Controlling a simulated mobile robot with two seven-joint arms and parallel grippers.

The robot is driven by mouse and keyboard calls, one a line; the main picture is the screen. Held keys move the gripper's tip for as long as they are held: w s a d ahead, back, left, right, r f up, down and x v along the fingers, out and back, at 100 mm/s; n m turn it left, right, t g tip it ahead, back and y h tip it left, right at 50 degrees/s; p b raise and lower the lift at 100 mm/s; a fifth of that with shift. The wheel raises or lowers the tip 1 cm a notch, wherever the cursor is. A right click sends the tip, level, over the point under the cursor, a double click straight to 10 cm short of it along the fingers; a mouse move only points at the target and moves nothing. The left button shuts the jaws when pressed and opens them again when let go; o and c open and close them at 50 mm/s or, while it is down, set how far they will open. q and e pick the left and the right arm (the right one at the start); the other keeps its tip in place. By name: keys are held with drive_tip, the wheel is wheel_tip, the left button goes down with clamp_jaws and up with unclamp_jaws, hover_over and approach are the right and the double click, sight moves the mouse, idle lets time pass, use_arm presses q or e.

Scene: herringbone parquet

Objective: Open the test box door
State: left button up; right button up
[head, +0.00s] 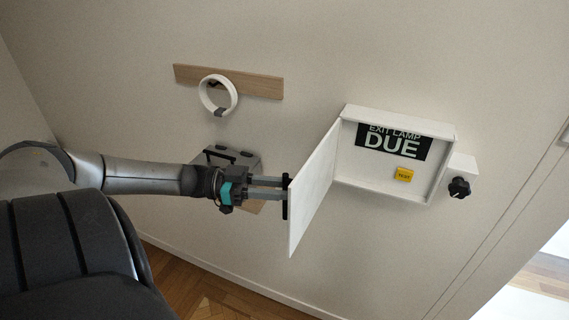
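The test box (445,175) is a white wall box, and its inside is in plain view. Its white door (315,190) stands swung out wide to the left. A black handle (286,210) is on the door's outer face. Inside are a dark sign (395,143) reading "EXIT LAMP DUE" and a yellow "TEST" button (404,175). My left gripper (283,189) reaches in from the left, with its fingertips at the handle. A gap shows between its two fingers. I cannot tell whether they touch the handle. My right gripper is not in view.
A white ring (204,95) hangs on a wooden wall strip (255,84). A grey case (240,158) is behind my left gripper. A black knob (459,187) on a white block sits right of the box. Parquet floor (190,285) shows below.

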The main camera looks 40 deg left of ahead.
use_arm(q)
drive_tip(key=shift+s, duration=0.1)
drive_tip(key=v, duration=1.5)
drive_tip(key=shift+a, duration=0.1)
